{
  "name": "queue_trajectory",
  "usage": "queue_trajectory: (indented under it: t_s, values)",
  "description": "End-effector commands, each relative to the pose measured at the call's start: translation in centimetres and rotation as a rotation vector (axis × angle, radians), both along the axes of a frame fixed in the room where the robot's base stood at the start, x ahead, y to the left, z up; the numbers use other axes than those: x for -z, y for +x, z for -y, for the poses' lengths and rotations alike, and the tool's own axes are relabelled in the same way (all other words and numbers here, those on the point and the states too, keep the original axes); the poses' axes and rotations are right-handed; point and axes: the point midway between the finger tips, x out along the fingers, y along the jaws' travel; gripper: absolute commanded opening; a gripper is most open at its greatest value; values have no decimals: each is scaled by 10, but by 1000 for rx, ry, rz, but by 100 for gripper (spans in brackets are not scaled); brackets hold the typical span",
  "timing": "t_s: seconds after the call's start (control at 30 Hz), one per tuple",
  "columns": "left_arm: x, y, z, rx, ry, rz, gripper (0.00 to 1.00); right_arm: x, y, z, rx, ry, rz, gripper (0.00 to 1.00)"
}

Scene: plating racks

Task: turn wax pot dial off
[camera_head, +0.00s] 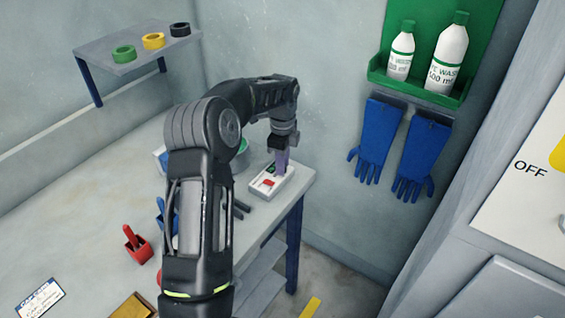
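My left arm reaches across the workbench, and its gripper (281,168) points down over a small white control box (284,186) near the bench's right end. The purple fingertips are at or just above the box's top; I cannot tell whether they touch it. I cannot tell the finger gap either. A red switch shows on the near part of the box's top, with a dark and green patch behind it. No dial can be made out clearly. A round container with a green rim (242,147), possibly the wax pot, is partly hidden behind my arm. My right gripper is not in view.
A red holder (138,246) and a partly hidden blue item (161,218) stand on the bench (90,205). Tape rolls sit on a wall shelf (110,62). Blue gloves (376,140) hang below a green bottle rack (378,76). A grey cabinet (470,265) stands at right.

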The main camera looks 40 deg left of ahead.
Motion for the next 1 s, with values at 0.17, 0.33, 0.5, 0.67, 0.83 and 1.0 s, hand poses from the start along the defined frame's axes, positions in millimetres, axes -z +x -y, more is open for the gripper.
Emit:
queue_trajectory:
  t_s: [0.17,0.33,0.5,0.67,0.83,1.0]
  values:
    - [0,0,0,0,0,0,8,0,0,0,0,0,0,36]
    - [0,0,0,0,0,0,0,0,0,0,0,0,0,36]
    - [0,0,0,0,0,1,0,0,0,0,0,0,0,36]
    - [0,0,0,-3,0,1,0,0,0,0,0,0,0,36]
    - [0,0,0,-26,0,1,0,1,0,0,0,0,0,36]
    - [0,0,0,-86,1,1,0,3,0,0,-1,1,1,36]
